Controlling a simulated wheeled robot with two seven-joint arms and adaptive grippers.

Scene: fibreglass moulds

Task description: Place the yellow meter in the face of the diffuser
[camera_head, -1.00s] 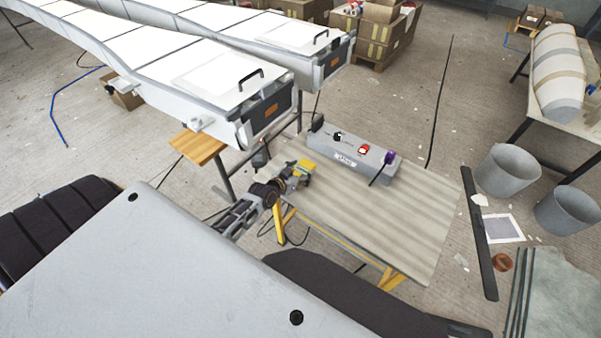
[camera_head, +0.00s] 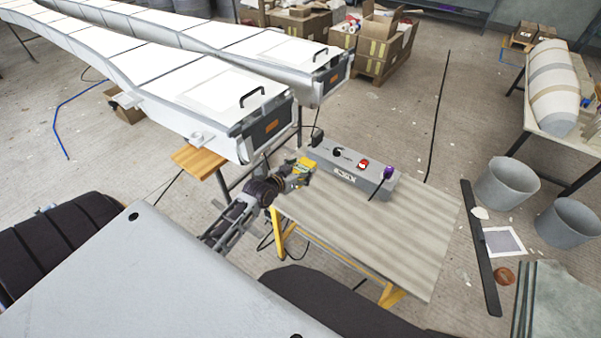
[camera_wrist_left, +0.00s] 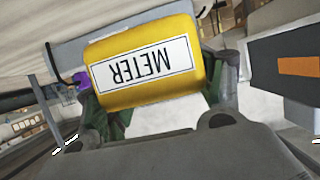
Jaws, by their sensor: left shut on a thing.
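My left gripper (camera_head: 297,172) is shut on the yellow meter (camera_head: 305,162). The gripper is over the far left part of the table, close to the left end of a grey box. In the left wrist view, the meter (camera_wrist_left: 142,97) lies between the fingers, its white METER label upside down. A dark end face (camera_head: 268,128) with an orange plate is on the nearer white mould, up and left of the gripper; it also shows at right in the left wrist view (camera_wrist_left: 264,82). I cannot tell which thing is the diffuser. My right gripper is not in view.
The grey box (camera_head: 330,168) with a red switch and purple knob stands at the table's back. The rest of the tabletop (camera_head: 390,230) is clear. A small wooden surface (camera_head: 199,160) is left of it. Two grey bins (camera_head: 506,184) (camera_head: 569,223) stand on the right.

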